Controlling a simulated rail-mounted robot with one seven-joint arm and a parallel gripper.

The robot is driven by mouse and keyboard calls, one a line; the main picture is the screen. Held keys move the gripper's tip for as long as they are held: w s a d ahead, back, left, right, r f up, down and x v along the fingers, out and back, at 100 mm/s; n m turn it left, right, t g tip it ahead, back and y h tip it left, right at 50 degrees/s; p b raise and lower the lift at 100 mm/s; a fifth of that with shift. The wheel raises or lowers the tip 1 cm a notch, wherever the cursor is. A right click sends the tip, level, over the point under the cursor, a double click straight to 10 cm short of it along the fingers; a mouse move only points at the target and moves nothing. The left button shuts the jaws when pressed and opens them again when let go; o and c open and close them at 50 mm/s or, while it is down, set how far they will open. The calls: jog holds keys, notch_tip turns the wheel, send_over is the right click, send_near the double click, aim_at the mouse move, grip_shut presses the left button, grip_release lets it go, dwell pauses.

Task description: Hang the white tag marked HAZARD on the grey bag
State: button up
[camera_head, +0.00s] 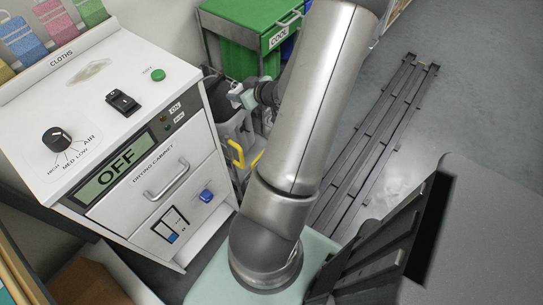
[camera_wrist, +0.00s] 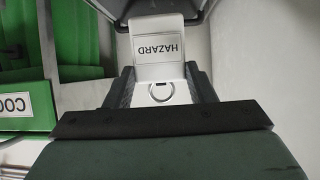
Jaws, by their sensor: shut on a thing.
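The white tag (camera_wrist: 160,48) has a framed label reading HAZARD, upside down in the wrist view. A metal ring (camera_wrist: 161,91) shows at its near end, between the fingers. My gripper (camera_wrist: 160,72) is shut on the tag, with one dark finger on each side. In the camera_head view my gripper is small and partly hidden near the green cabinet, and the tag cannot be made out there.
A white drying cabinet (camera_head: 130,210) with a display reading OFF stands at left. Folded cloths (camera_head: 22,38) are behind it. A green cabinet labelled COOL (camera_head: 237,57) stands at the back. A dark floor rail (camera_head: 385,135) runs at right. Yellow handles (camera_head: 237,153) show beside the drying cabinet.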

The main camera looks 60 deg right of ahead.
jog(key=s+f+b, duration=0.5)
jog(key=s+f, duration=0.1)
jog(key=f, duration=0.6)
jog(key=s+f+b, duration=0.4)
jog(key=s+f, duration=0.1)
jog(key=f, duration=0.6)
jog(key=shift+n+y, duration=0.3)
jog(key=shift+w+d+f+b, duration=0.2)
jog(key=shift+w+b, duration=0.65)
jog(key=shift+w, duration=0.7)
jog(key=shift+w+d+f+b, duration=0.25)
jog(key=shift+w+b, duration=0.6)
jog(key=shift+w, duration=0.75)
jog(key=shift+w+d+f+b, duration=0.2)
jog(key=shift+w+b, duration=0.65)
jog(key=shift+w, duration=0.7)
jog(key=o, duration=1)
